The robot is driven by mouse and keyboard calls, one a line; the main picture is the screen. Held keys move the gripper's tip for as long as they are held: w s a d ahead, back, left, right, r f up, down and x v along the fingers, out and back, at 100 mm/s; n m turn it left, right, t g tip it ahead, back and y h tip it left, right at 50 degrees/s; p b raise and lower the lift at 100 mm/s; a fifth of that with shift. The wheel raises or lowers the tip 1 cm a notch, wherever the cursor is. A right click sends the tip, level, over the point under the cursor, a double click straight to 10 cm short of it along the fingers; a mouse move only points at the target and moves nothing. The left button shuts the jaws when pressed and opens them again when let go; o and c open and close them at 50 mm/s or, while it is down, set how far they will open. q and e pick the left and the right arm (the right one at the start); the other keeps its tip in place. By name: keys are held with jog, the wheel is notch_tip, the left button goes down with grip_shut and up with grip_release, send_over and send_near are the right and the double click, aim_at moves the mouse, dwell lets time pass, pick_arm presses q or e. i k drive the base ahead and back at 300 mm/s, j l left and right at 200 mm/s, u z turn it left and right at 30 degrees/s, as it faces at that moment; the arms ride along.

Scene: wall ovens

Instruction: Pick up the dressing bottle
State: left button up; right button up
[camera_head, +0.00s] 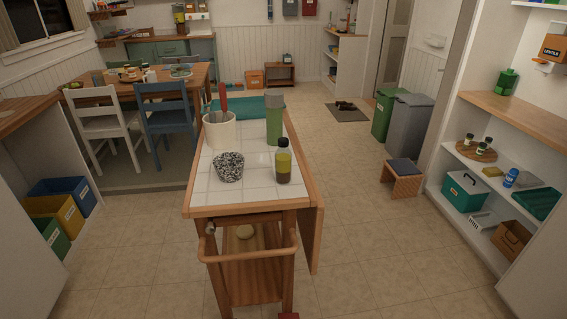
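The dressing bottle (283,167) stands upright near the right front of the tiled top of a wooden kitchen cart (228,198). It has a dark cap, a yellow-green upper part and a brown lower part. Neither of my grippers shows in the head view. Nothing is in contact with the bottle as far as I can see.
A speckled bowl (229,168), a white utensil crock (219,133) and a tall green container (274,121) share the cart top. A dining table (150,76) with chairs stands at the back left. Shelves (498,183) line the right.

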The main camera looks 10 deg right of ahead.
aim_at(282, 155)
jog(key=i+j+z, duration=0.2)
jog(key=i+j, duration=0.15)
jog(key=j, duration=0.3)
jog(key=i+j+z, duration=0.1)
jog(key=j, duration=0.2)
jog(key=i+j, duration=0.2)
jog(key=j, duration=0.15)
jog(key=i+j+z, duration=0.15)
jog(key=j, duration=0.2)
